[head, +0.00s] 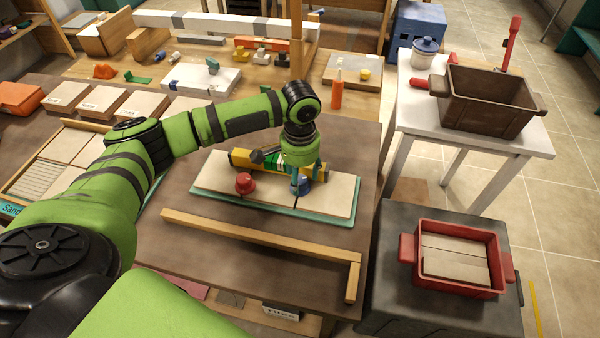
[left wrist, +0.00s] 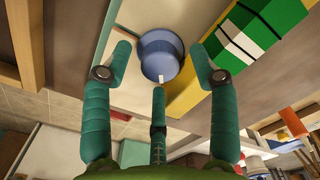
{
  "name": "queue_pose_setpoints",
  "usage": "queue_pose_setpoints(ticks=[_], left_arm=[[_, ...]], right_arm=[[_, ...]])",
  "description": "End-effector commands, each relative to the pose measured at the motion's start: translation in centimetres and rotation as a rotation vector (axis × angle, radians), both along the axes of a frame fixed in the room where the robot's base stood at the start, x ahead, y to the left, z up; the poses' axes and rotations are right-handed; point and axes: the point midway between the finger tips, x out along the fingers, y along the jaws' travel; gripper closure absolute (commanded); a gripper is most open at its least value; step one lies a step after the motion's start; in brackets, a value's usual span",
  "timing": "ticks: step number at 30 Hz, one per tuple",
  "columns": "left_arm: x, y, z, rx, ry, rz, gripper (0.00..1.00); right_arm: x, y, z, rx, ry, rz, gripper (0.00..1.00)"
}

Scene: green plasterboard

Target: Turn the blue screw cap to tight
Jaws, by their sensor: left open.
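The blue screw cap (head: 300,187) sits on the right part of a pale board (head: 340,193). In the left wrist view the blue cap (left wrist: 160,52) is round with a small white mark on its lower rim. My left gripper (head: 303,176) points down over it and partly hides it in the head view. In the left wrist view its teal fingers (left wrist: 161,62) are spread, one on each side of the cap and a third below it, with gaps between. A red cap (head: 245,183) stands to the left on the same board. My right gripper is not in view.
A wooden L-shaped edging (head: 265,237) lies in front on the brown table. An orange bottle (head: 337,90) stands behind. A red crate (head: 458,289) is at the right.

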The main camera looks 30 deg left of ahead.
Motion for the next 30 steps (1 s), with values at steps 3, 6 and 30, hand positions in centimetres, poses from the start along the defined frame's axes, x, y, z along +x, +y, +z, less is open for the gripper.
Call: queue_pose_setpoints(ticks=[3,6,30], left_arm=[[0.0,0.0,-0.5,0.001,0.0,0.0,0.4],[0.0,0.0,-0.6,0.001,0.0,0.0,0.4],[0.0,0.0,-0.2,0.0,0.002,-0.232,0.96]], right_arm=[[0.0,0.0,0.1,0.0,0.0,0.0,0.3],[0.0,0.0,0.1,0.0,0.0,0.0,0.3],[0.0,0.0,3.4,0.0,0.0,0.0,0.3]])
